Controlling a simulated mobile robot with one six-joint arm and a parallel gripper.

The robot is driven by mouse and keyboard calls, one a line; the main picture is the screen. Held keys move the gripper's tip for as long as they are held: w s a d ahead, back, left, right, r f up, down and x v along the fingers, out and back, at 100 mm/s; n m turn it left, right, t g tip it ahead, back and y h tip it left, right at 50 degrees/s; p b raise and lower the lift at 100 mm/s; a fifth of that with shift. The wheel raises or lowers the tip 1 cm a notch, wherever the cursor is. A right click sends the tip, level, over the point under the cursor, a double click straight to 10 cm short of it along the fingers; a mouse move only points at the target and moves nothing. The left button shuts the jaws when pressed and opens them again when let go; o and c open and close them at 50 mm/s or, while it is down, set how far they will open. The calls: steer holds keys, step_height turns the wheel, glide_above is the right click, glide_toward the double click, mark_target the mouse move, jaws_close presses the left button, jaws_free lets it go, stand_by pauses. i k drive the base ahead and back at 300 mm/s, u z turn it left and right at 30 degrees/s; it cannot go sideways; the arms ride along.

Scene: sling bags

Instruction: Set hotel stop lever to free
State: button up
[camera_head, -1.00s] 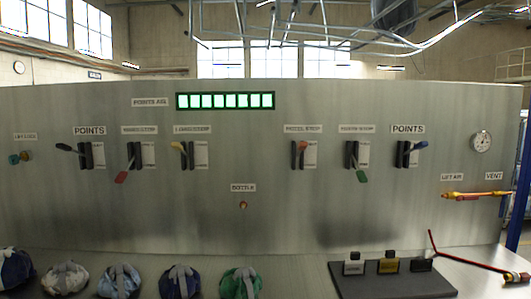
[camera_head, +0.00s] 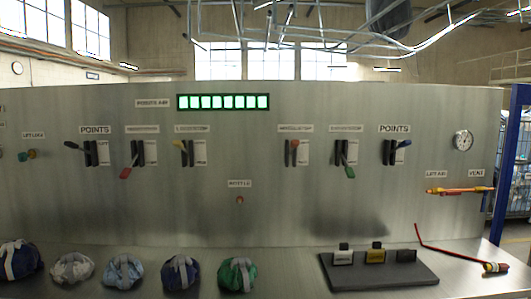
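My gripper is not in view.
Several tied bags (camera_head: 238,273) lie on the bench below left. A dark tray (camera_head: 380,272) and a bent red rod (camera_head: 450,250) lie right. The bench middle is clear.

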mark_target(294, 144)
steer(key=k, duration=0.65)
steer(key=i, duration=1.85)
steer(key=z, duration=0.7)
